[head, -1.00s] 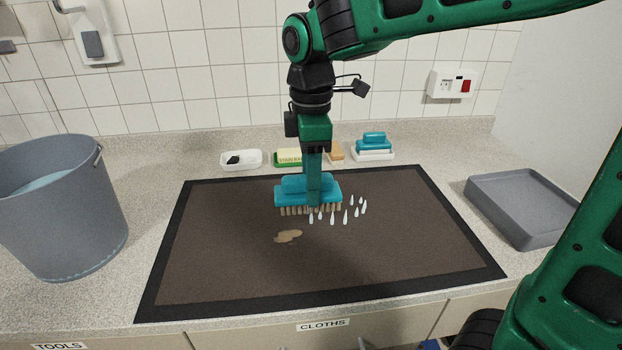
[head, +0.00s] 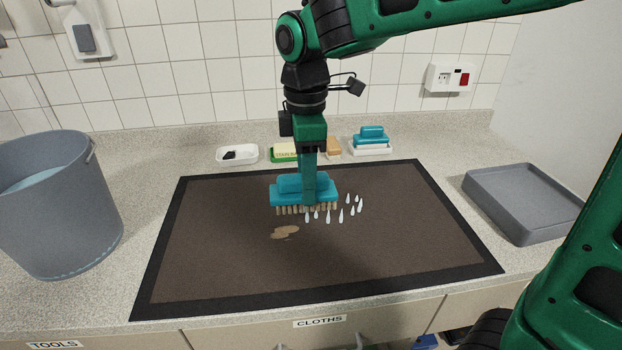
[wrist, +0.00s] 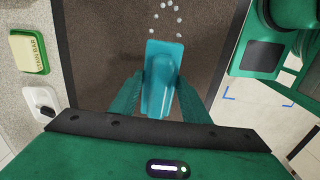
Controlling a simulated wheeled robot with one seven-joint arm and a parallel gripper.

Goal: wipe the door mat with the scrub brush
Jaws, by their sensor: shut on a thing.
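The scrub brush (head: 290,188) is teal with tan bristles facing down. My gripper (head: 309,185) is shut on its handle and holds it over the back middle of the door mat (head: 400,255). I cannot tell whether the bristles touch the mat. The mat is brown with a black border and lies flat on the counter. A tan stain (head: 285,232) shows on it, just in front of the brush. Several pale drops (head: 341,215) show beside and below the bristles. In the wrist view the brush (wrist: 163,80) sits between my fingers.
A grey bucket (head: 62,215) with liquid stands at the left. A grey tray (head: 525,205) lies at the right. Along the back are a white dish (head: 238,155), a green-and-yellow stain bar (head: 284,152), a tan block (head: 333,148) and a teal object (head: 371,135) on a white dish.

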